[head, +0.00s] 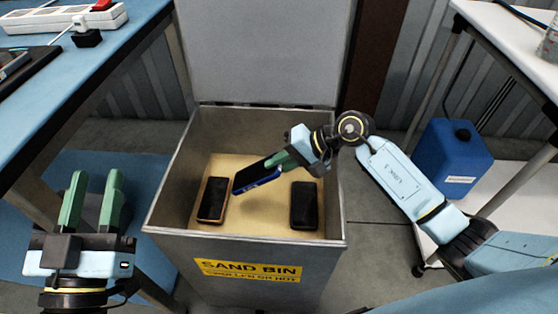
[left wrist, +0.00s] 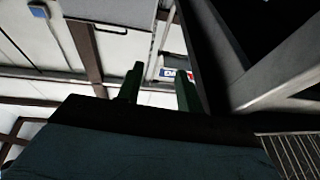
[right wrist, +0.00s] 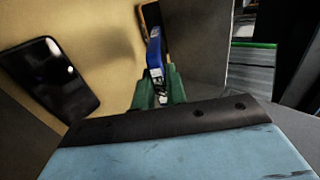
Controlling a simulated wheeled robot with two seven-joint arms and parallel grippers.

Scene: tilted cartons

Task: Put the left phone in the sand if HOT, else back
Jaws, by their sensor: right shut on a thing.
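A blue-edged phone (head: 256,178) is held by my right gripper (head: 283,160) inside the sand bin (head: 160,222). It is tilted, above the sand (head: 247,213), between two other phones; whether its low end touches the sand I cannot tell. In the right wrist view the blue phone (right wrist: 155,52) stands between the green fingers (right wrist: 158,88). A dark phone with an orange-brown edge (head: 213,199) lies on the sand at the left. A black phone (head: 304,206) lies at the right. My left gripper (head: 92,200) is open and empty, left of the bin.
The bin's lid (head: 257,50) stands open at the back. A blue bench (head: 50,100) at the left holds a power strip (head: 62,18) with a black charger. A white table (head: 510,40) is at the right, with a blue canister (head: 452,160) below it.

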